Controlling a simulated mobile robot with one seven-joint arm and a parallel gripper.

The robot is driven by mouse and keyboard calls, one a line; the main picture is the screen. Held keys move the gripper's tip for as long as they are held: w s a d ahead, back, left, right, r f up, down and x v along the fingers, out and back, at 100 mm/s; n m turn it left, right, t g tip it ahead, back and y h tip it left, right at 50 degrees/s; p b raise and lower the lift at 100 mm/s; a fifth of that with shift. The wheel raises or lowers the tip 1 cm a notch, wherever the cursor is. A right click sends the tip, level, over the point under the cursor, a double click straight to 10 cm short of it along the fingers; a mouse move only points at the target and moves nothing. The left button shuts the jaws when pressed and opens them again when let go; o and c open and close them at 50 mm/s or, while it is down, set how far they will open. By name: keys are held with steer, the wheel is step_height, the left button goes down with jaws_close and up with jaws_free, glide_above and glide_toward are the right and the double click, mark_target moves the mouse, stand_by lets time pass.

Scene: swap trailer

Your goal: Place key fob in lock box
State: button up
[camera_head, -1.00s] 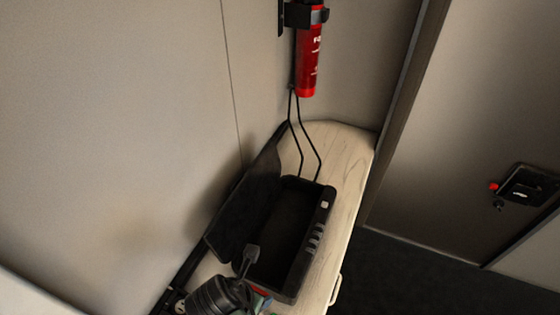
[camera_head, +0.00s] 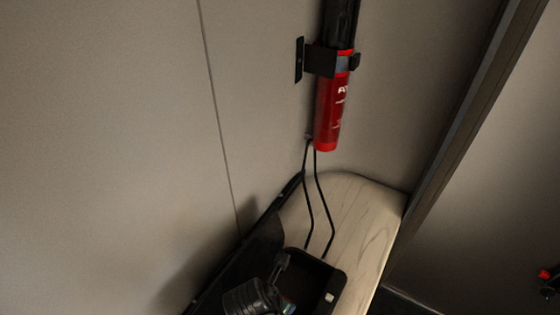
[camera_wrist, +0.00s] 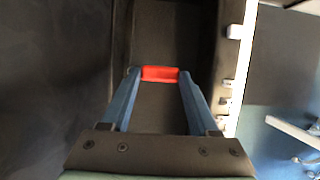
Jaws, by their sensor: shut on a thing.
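A small red piece, which I take to be the key fob (camera_wrist: 160,74), is held between the two fingertips of my gripper (camera_wrist: 158,78) in the wrist view. My gripper is shut on it, with the fingers spaced apart by its width. The black lock box (camera_head: 333,273) stands open on the pale wooden counter, its lid raised on the left. In the wrist view the box's dark inside (camera_wrist: 170,30) lies below the fob. In the head view my gripper (camera_head: 283,287) is over the near part of the box, and the fob is not clearly visible there.
A red fire extinguisher (camera_head: 331,110) hangs in a bracket on the wall behind the box. Two black cables run down to the pale counter (camera_head: 355,215). A dark door frame (camera_head: 455,120) stands at the right. Bare counter shows behind the box.

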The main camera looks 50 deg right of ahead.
step_height(320, 180, down, 7)
steer(key=shift+r+b, duration=0.1)
steer(key=shift+b, duration=0.35)
steer(key=shift+f, duration=0.2)
steer(key=o, duration=1.3)
steer(key=p+v, duration=0.2)
steer(key=v, duration=1)
steer(key=shift+a+r, duration=0.1)
steer(key=shift+r, duration=0.1)
